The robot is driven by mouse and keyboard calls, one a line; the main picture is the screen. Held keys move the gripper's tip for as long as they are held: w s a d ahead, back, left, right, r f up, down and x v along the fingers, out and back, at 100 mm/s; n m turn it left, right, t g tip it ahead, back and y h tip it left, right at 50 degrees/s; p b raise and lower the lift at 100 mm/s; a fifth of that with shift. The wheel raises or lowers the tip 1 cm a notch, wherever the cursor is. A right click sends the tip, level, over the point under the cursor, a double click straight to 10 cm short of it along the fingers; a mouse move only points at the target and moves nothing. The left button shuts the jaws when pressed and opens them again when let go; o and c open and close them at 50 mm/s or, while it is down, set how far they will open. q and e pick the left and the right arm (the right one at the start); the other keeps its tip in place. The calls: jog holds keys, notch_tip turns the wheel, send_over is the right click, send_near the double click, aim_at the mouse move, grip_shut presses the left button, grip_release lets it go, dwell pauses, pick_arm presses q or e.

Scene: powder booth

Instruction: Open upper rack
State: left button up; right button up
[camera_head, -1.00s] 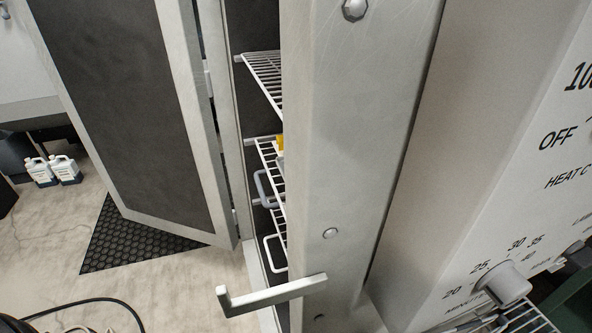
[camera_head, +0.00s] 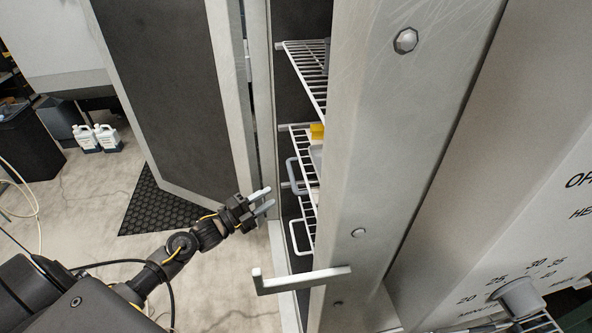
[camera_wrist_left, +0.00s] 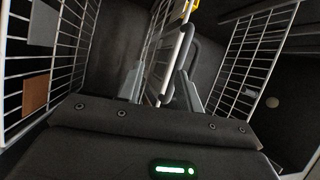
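Several wire racks show inside the open cabinet. The topmost rack (camera_head: 303,68) is white wire and shows no handle. Below it a white wire rack (camera_head: 299,137) has a grey loop handle (camera_head: 292,174) at its front. A white loop handle (camera_head: 294,236) hangs lower. My left gripper (camera_head: 267,199) is open at the cabinet opening, just left of and below the grey handle. In the left wrist view a loop handle (camera_wrist_left: 187,45) reaches down between the two spread fingers, which are not closed on it. My right gripper is not in view.
The cabinet door (camera_head: 165,80) stands open on the left, above a black mat (camera_head: 155,205). A front panel with an L-shaped latch handle (camera_head: 300,280) borders the opening on the right. Knobs (camera_head: 520,297) sit at far right. White jugs (camera_head: 97,138) stand on the floor.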

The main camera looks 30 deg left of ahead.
aim_at(293, 175)
pick_arm(q)
jog(key=shift+m+h, duration=0.6)
jog(key=shift+m, duration=0.3)
jog(key=w+d+r+p, duration=0.1)
jog(key=w+r, duration=0.1)
jog(key=w+d+r+p, duration=0.1)
jog(key=w+d, duration=0.1)
jog(key=w, duration=0.1)
jog(key=w+d+r, duration=0.2)
jog(key=w, duration=0.1)
jog(key=shift+d+r+p, duration=0.15)
jog(key=shift+r+p, duration=0.15)
jog(key=shift+p, duration=0.1)
jog(key=shift+w+d, duration=0.35)
jog(key=shift+w, duration=0.15)
jog(key=shift+c, duration=0.5)
grip_shut()
